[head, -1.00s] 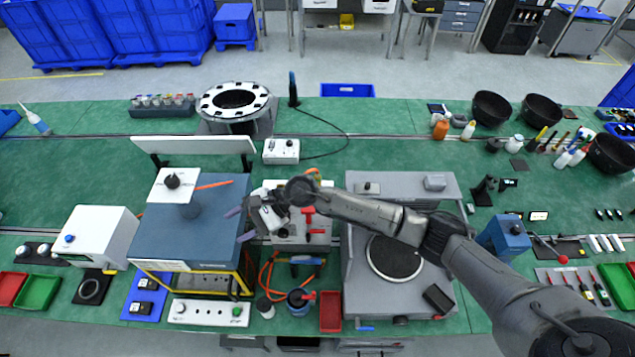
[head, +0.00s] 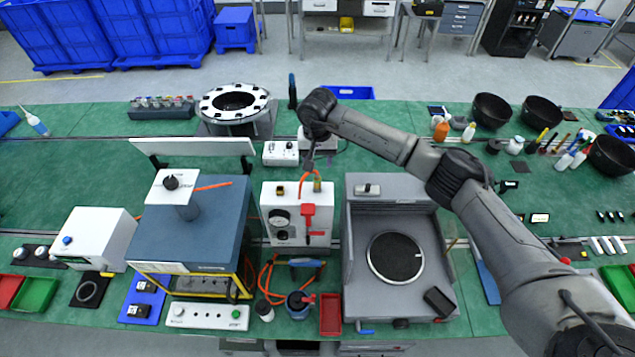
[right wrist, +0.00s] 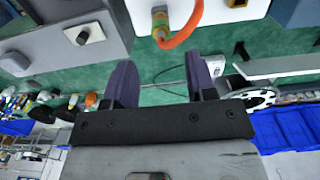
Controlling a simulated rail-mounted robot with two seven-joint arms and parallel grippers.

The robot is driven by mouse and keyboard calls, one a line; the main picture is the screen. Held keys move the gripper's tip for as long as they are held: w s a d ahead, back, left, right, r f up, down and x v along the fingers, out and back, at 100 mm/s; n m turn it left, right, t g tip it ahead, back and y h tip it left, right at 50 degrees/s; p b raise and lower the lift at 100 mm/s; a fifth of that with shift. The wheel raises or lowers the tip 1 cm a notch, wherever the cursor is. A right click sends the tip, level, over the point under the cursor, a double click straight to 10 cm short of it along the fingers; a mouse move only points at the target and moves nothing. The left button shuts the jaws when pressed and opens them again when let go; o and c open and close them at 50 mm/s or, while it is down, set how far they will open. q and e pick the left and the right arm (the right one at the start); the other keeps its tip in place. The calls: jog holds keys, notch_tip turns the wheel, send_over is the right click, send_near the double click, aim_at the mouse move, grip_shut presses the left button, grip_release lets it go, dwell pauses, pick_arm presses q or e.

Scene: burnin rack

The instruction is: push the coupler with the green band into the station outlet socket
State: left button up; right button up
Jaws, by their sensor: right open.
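The station is a white box (head: 270,238) with a gauge and a red valve handle on its front. The coupler with the green band (head: 317,187) stands at the station's top right, with a short orange hose (head: 304,181) curving from it. In the right wrist view the coupler (right wrist: 160,17) and orange hose (right wrist: 186,30) are at the top, beyond the fingertips. My right gripper (head: 311,162) is just behind the station; its purple fingers (right wrist: 160,75) are spread and empty, apart from the coupler. The outlet socket is not clearly visible, and I cannot tell how deep the coupler sits. My left gripper is out of view.
A blue-grey machine (head: 225,225) stands left of the station, and a grey machine with a round plate (head: 360,290) stands right. A white control box (head: 281,154) and a flanged ring (head: 205,106) are behind. Orange hose (head: 266,280) lies looped in front.

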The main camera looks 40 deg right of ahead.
aim_at(317, 177)
jog(key=shift+f, duration=0.15)
jog(key=shift+f+b, duration=0.6)
jog(key=shift+f, duration=0.5)
notch_tip(317, 177, down, 5)
jog(key=b, duration=0.3)
jog(key=shift+f+b, duration=0.15)
jog(key=shift+b, duration=0.15)
jog(key=shift+f+b, duration=0.55)
jog(key=shift+f, duration=0.1)
jog(key=shift+b, duration=0.45)
